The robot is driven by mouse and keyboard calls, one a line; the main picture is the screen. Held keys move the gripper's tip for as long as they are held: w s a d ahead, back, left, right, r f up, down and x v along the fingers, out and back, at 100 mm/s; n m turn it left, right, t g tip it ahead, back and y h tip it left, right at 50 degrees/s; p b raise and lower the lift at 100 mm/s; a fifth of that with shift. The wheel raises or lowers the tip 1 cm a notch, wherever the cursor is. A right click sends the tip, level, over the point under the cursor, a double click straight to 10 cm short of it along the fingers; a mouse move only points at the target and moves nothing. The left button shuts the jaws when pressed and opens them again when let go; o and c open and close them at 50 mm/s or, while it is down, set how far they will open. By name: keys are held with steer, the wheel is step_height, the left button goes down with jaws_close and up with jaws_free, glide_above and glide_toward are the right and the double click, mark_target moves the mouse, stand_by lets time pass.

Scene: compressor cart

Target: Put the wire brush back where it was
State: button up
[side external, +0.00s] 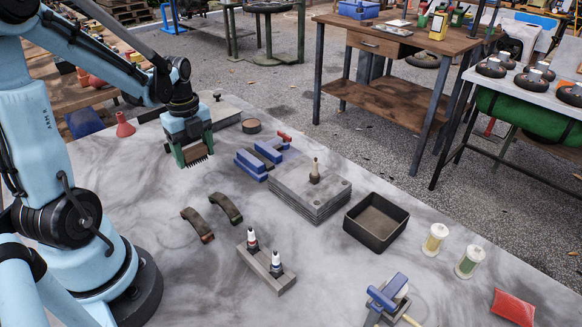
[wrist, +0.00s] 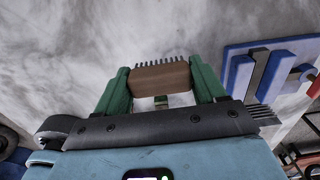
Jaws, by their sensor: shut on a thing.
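My gripper (side external: 193,152) is low over the far left part of the grey marbled table (side external: 120,165). Its green fingers are shut on the wire brush (side external: 196,154), a brown wooden block with a row of dark bristles. In the wrist view the brush (wrist: 160,78) sits crosswise between the green fingers of my gripper (wrist: 162,88), with bristles along its far edge. I cannot tell whether the brush touches the table. The place it came from is not marked in these frames.
A blue vise (side external: 249,164) stands right of my gripper, near a stack of grey plates (side external: 312,190). Two curved shoes (side external: 226,208) lie nearer. A red funnel (side external: 123,125) stands left and a dark disc (side external: 251,126) behind. A black tray (side external: 375,245) is farther right.

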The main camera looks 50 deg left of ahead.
mark_target(199, 176)
steer(key=shift+a+f, duration=0.35)
steer(key=shift+f, duration=1.85)
steer(key=shift+f, duration=0.1)
steer(key=o, duration=1.1)
